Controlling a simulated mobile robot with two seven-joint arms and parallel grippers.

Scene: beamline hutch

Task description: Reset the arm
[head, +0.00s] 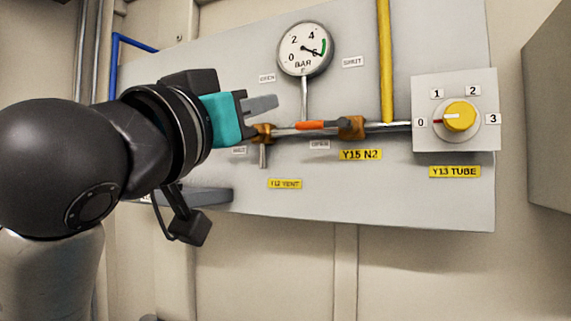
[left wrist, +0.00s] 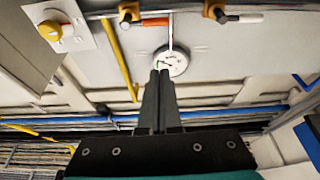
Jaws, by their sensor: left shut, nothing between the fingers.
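My left gripper (head: 262,104) reaches in from the left before the grey panel (head: 400,60). Its dark fingers are shut together and empty, below and left of the pressure gauge (head: 304,49). In the left wrist view the shut fingers (left wrist: 160,75) overlap the lower edge of the gauge (left wrist: 171,60) in the picture; no contact is visible. The Y15 N2 valve (head: 351,127) has an orange handle (head: 311,125) lying along the pipe. My right gripper is not in view.
A yellow selector knob (head: 460,116) on a white plate points at 0. A yellow pipe (head: 385,60) runs down the panel. A grey cabinet (head: 550,110) stands at the right. Blue pipes (left wrist: 230,112) show in the left wrist view.

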